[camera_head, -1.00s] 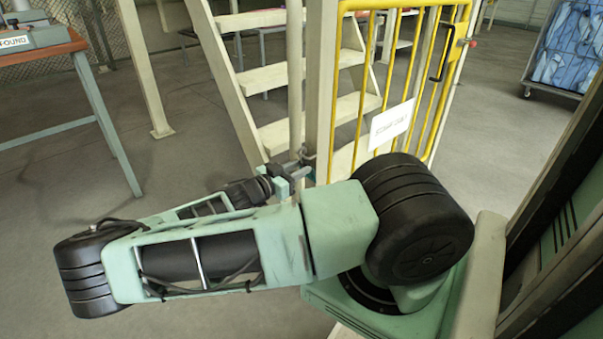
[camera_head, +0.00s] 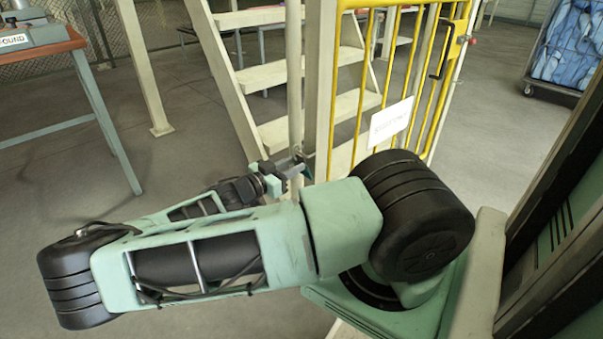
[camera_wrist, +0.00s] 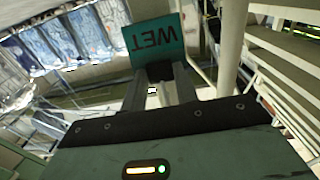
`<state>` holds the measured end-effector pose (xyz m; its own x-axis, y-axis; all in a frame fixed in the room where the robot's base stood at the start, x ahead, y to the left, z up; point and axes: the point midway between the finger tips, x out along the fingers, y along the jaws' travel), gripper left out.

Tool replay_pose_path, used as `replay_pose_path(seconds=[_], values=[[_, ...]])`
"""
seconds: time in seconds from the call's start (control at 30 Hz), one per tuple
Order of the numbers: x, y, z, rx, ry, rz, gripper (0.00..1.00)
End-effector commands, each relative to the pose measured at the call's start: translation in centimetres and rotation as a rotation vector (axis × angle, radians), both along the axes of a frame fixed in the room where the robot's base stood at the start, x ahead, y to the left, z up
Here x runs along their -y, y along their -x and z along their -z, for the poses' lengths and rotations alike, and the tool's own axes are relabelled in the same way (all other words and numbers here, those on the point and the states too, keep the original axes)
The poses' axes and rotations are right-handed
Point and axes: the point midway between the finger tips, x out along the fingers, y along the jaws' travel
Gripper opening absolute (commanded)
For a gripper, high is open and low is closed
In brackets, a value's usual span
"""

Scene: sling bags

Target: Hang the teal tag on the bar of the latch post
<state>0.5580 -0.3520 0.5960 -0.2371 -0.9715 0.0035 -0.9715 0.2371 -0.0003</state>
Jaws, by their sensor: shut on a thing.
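The teal tag (camera_wrist: 155,38), a flat plate with the dark word WET, shows at the top of the wrist view, with the letters upside down. My gripper (camera_wrist: 157,72) is shut on its edge and holds it out beyond the fingertips. In the head view my gripper (camera_head: 292,172) is in front of a pale post (camera_head: 318,90) at the yellow gate's left edge, which looks like the latch post. I cannot make out the tag there, nor clearly tell the bar from the small parts near my gripper. A pale post (camera_wrist: 232,50) stands right of the tag in the wrist view.
The yellow gate (camera_head: 409,80) with a white sign is right of the post. Pale stairs (camera_head: 275,75) stand behind my gripper. A table (camera_head: 35,50) is at left, and a wheeled cage (camera_head: 565,50) with blue bags is at upper right. Open floor lies between.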

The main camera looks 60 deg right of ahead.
Motion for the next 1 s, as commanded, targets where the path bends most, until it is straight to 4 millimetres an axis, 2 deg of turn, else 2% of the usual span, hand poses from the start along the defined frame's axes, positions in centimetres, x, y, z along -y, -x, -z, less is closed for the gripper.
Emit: replay_pose_path(seconds=[1.0], values=[[-4.8,-1.3,0.2,0.001,-0.003,-0.005,0.00]])
